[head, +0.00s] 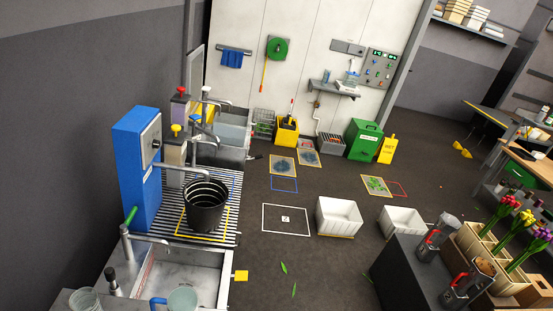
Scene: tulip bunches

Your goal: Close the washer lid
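No part that I can clearly name as the washer lid shows in the head view. A tall blue cabinet (135,170) with a grey front panel and a dark dial stands at the left. Beside it a black ribbed bucket (206,213) stands upright on a slatted metal rack (228,190), under a metal spout. Whether this station is the washer, I cannot tell. A steel basin (215,285) lies in front, with a yellow tag on its right edge. My gripper is not in view.
Green leaves (283,268) lie on the floor. The middle floor is mostly clear.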

